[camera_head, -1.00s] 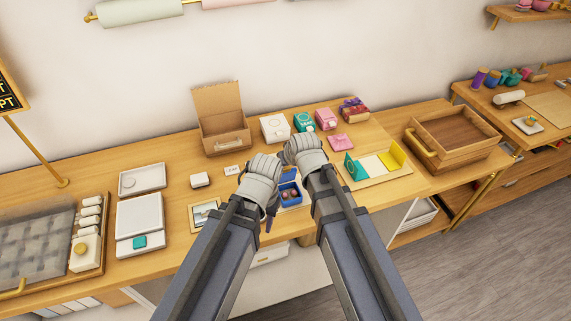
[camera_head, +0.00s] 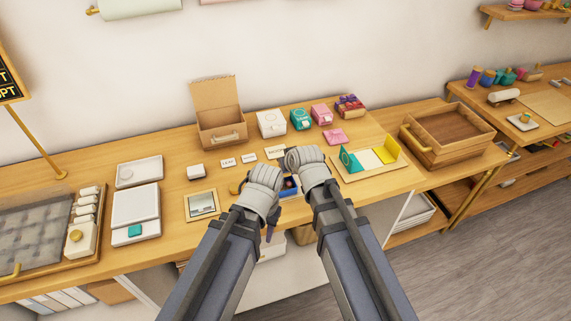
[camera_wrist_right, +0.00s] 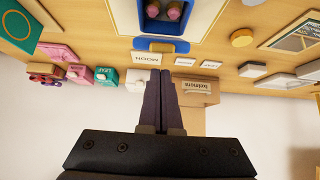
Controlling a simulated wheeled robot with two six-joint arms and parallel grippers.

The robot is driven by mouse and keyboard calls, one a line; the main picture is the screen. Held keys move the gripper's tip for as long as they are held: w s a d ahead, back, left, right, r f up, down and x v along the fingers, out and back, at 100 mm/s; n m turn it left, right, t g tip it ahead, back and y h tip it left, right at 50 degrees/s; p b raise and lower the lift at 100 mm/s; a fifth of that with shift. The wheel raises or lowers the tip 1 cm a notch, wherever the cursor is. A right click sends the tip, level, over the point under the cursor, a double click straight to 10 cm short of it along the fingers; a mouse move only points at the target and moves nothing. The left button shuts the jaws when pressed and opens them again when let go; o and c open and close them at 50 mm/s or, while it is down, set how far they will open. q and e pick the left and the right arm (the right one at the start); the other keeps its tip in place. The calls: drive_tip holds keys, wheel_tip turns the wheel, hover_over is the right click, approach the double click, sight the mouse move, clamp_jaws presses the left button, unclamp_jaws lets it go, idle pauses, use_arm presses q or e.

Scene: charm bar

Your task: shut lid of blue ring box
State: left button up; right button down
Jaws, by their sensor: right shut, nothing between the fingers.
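The blue ring box (camera_head: 291,187) stands on the table between my two wrists, with round pinkish pieces inside. My wrists hide much of it in the head view. In the right wrist view the open blue box (camera_wrist_right: 147,12) is at the top, cut by the frame edge, with a blue edge below it that looks like its raised lid. My right gripper (camera_wrist_right: 160,74) is shut and empty, its tips just short of that edge; I cannot tell if they touch. My left gripper (camera_head: 268,234) is at the box's left front; its jaws are mostly hidden.
Small white label cards (camera_head: 249,157) stand behind the box. An open cardboard box (camera_head: 220,128) and small white, teal and pink boxes (camera_head: 300,119) are at the back. A framed picture (camera_head: 202,204) lies left, a tray with a teal and a yellow piece (camera_head: 375,174) right.

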drive_tip(key=shift+s, duration=0.1)
idle(0.7)
drive_tip(key=shift+w+a+f+b, duration=0.2)
drive_tip(key=shift+w+f+b, duration=0.15)
drive_tip(key=shift+w, duration=0.4)
drive_tip(key=shift+r, duration=0.1)
